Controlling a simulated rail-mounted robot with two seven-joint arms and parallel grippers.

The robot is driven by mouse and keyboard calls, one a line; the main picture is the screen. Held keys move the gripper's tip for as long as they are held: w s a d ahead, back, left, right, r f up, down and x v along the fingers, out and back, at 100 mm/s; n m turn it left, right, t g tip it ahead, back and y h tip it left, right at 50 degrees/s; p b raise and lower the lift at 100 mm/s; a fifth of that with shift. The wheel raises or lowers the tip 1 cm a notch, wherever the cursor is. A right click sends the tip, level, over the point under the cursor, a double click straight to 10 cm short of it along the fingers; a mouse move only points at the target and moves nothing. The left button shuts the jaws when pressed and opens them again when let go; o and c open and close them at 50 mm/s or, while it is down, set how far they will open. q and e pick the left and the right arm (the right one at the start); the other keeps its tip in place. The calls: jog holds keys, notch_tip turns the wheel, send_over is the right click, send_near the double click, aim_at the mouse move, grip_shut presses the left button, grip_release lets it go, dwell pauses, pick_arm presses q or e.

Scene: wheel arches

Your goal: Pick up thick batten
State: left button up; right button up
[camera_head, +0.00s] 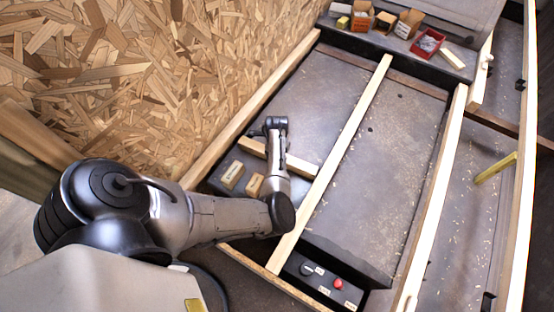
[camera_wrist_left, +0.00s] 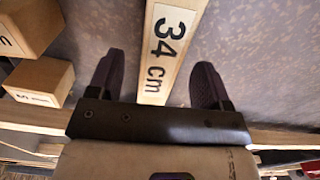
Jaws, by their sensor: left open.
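A pale wooden batten marked "34 cm" (camera_wrist_left: 168,40) shows in the left wrist view. It also lies on the grey bed in the head view (camera_head: 299,165), partly hidden by my left arm. I cannot tell whether it is the thick batten. My left gripper (camera_wrist_left: 157,78) is open, with one dark finger on each side of the batten's near end. Gaps show between the fingers and the wood, and I cannot tell its height above it. In the head view my left wrist covers the middle of the batten. My right gripper is not in view.
Two small wooden blocks (camera_head: 232,175) lie left of the batten; they also show in the left wrist view (camera_wrist_left: 40,80). A long wooden rail (camera_head: 340,150) runs along its right. A control panel with a red button (camera_head: 338,284) is in front. Small boxes (camera_head: 362,16) stand at the back.

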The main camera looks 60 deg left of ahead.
pick_arm(q)
jog(key=shift+f+b, duration=1)
jog(key=shift+f, duration=0.6)
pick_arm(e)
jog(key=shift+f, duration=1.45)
pick_arm(q)
jog(key=shift+c, duration=0.2)
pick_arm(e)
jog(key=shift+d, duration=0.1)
pick_arm(q)
jog(key=c, duration=1.2)
